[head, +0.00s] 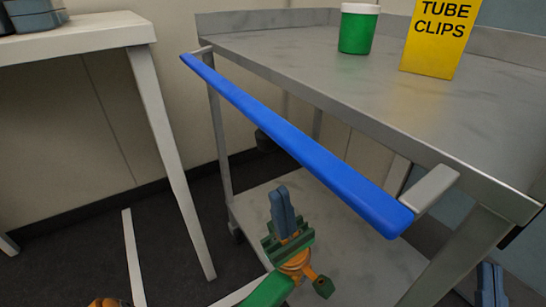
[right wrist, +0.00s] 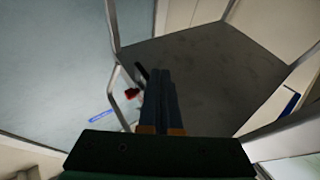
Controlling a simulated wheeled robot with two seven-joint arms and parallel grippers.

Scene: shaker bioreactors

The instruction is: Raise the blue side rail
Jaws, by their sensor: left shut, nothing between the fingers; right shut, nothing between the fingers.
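The blue side rail (head: 290,140) is a long bar along the near left side of a grey metal cart (head: 310,55). Grey brackets (head: 430,190) join it to the cart at both ends. It stands out from the cart's edge, near the tabletop's height. My left gripper (head: 283,200) has its blue fingers shut and empty, pointing up, and shows just below the rail's middle in the head view, apparently not touching it. My right gripper (head: 490,275) is shut at the lower right, beyond the rail's near end; its fingers also show in the right wrist view (right wrist: 162,95).
A green jar (head: 357,32) with a white lid and a yellow tube clips box (head: 438,38) stand on the cart top. The cart's lower shelf (head: 345,235) looks bare. A white table (head: 75,38) stands to the left, with a floor gap between.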

